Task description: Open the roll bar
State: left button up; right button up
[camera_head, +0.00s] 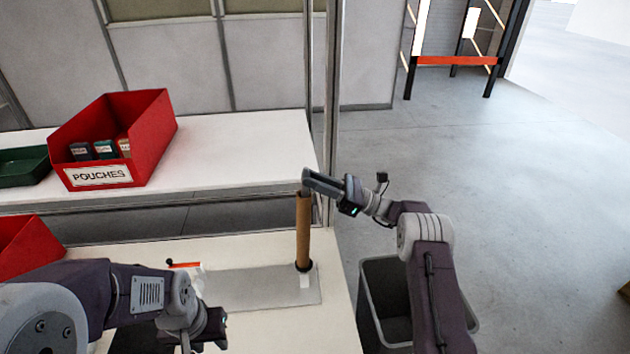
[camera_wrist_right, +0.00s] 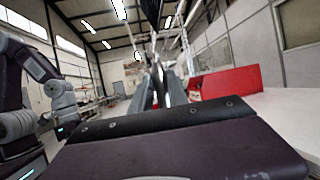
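A brown upright roll or post (camera_head: 303,232) stands on a flat grey plate (camera_head: 240,287) on the near white table. A dark collar is at its foot; I cannot tell which part is the roll bar. My right gripper (camera_head: 312,180) is at the top of the brown post, reaching in from the right. It overlaps the post's top end in the head view, and I cannot tell if it touches. In the right wrist view its two fingers (camera_wrist_right: 160,90) point forward; their gap is unclear. My left gripper (camera_head: 207,330) is low over the table, its fingers mostly hidden.
A red bin labelled POUCHES (camera_head: 120,137) with several small packs stands on the back white table (camera_head: 230,150), beside a green tray (camera_head: 22,166). Another red bin (camera_head: 25,245) is at the left. A grey waste bin (camera_head: 380,300) stands on the floor under my right arm.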

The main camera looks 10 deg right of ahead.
jog(key=o, duration=0.3)
jog(key=shift+o, duration=0.2)
jog(key=b+v, duration=0.1)
jog(key=v, duration=0.8)
jog(key=shift+a, duration=0.1)
